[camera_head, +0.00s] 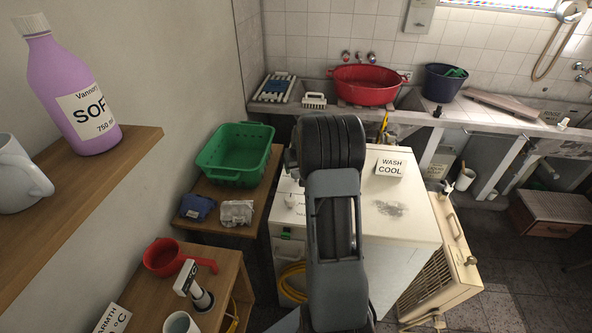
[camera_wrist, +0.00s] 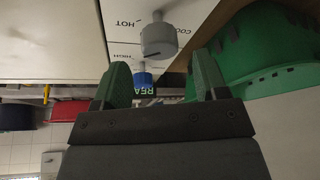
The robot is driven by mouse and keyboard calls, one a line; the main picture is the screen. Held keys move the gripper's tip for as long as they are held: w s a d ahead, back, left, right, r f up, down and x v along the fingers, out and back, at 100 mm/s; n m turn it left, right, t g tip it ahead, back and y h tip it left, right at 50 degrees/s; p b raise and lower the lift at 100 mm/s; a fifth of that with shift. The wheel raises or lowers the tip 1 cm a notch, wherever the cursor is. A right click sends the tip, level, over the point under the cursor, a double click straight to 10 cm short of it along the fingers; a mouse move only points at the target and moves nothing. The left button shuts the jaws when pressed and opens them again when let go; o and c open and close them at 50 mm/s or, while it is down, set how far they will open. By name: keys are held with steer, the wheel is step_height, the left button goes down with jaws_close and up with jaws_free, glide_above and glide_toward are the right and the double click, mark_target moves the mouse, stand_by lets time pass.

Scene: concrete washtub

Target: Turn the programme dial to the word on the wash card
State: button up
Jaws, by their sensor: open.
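The wash card (camera_head: 389,167) stands on the pale machine (camera_head: 402,224) and reads "WASH COOL". In the wrist view a grey dial (camera_wrist: 158,39) with a dark line on its face stands out from a white panel (camera_wrist: 120,52). The words "COOL", "HOT" and "HIGH" are printed near it; I cannot tell which word the line points to. A blue knob (camera_wrist: 142,80) shows beyond the dial, between my fingers. My gripper (camera_wrist: 160,82) is open, its green fingers apart and the grey dial beyond their tips. My arm hides the gripper in the head view.
A green basket (camera_head: 234,152) and small packets stand on the wooden shelf left of the machine. A red dipper (camera_head: 164,257) stands on the lower wooden table. A cream heater-like unit (camera_head: 447,262) is at the machine's right. A red basin (camera_head: 365,85) sits behind.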

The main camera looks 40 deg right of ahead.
mark_target(296, 171)
steer(key=shift+x, duration=1.65)
steer(key=c, duration=0.9)
